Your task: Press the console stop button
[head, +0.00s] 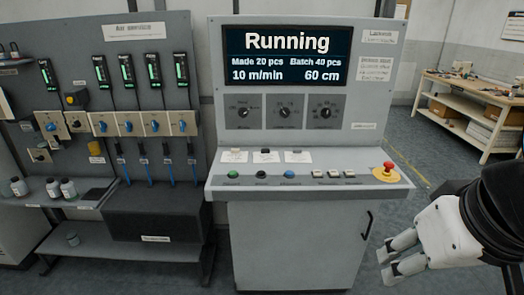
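The grey console (294,235) stands in the middle of the head view, and its screen (286,55) reads "Running". On its sloped ledge is a row of buttons: a green button (233,174), a black button (261,174), a blue button (289,174) and several pale buttons (334,174). A red mushroom button (387,167) on a yellow base sits at the ledge's right end. The small labels are too blurred to read. My gripper (384,266) is at the lower right, below and right of the ledge, apart from it. Its two fingers are spread with nothing between them.
Three dials (285,113) sit under the screen. A panel with gauges (127,70) and blue valves stands at the left, with bottles (52,188) on a shelf. A workbench (474,105) is at the back right. Floor (392,220) shows clear right of the console.

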